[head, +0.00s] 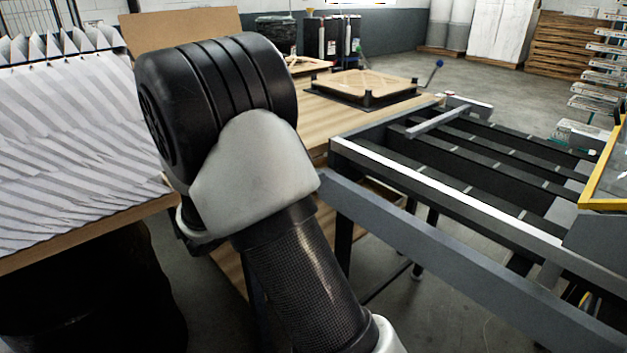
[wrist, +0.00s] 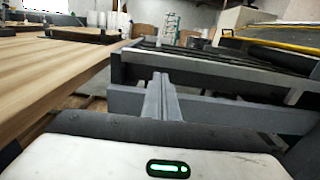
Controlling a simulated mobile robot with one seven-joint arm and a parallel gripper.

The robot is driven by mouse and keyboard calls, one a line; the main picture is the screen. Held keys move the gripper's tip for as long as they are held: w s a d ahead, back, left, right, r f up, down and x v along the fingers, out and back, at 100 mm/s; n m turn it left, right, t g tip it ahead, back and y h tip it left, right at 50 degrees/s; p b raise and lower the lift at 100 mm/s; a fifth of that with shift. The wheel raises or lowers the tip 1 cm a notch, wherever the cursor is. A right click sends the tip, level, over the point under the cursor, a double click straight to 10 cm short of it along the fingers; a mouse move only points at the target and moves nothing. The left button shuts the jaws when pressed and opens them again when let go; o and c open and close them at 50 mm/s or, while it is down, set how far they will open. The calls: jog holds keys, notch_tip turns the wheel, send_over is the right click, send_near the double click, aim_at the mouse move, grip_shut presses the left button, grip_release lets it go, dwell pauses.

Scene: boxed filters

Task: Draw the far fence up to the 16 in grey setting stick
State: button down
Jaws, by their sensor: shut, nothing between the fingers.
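A light grey stick (head: 437,121) lies across the dark slatted bed (head: 372,159) at its far left corner, in the head view. A pale grey block (head: 468,103) sits at the stick's far end; I cannot tell whether this is the far fence. No size mark is readable on the stick. In the wrist view my gripper (wrist: 162,82) has its two grey fingers together with nothing between them, pointing toward the bed's side rail (wrist: 215,72). In the head view the gripper is hidden behind my arm.
A wooden bench (head: 330,115) adjoins the bed on the left, with a framed panel in a black jig (head: 366,84). A blue-knobbed lever (head: 434,72) stands behind it. Pleated filter media (head: 75,150) fills the left. A yellow-edged panel (head: 603,180) stands at the right.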

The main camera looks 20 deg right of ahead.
aim_at(359, 158)
jog(key=b+x, duration=0.2)
jog(key=x, duration=0.9)
jog(key=shift+d, duration=0.3)
jog(key=p+x, duration=0.1)
jog(key=x, duration=1.9)
jog(key=shift+d+f, duration=0.15)
jog(key=shift+f, duration=0.05)
jog(key=shift+a, duration=0.55)
jog(key=p+v, duration=0.2)
jog(key=v, duration=1.1)
jog(key=shift+s+r, duration=0.1)
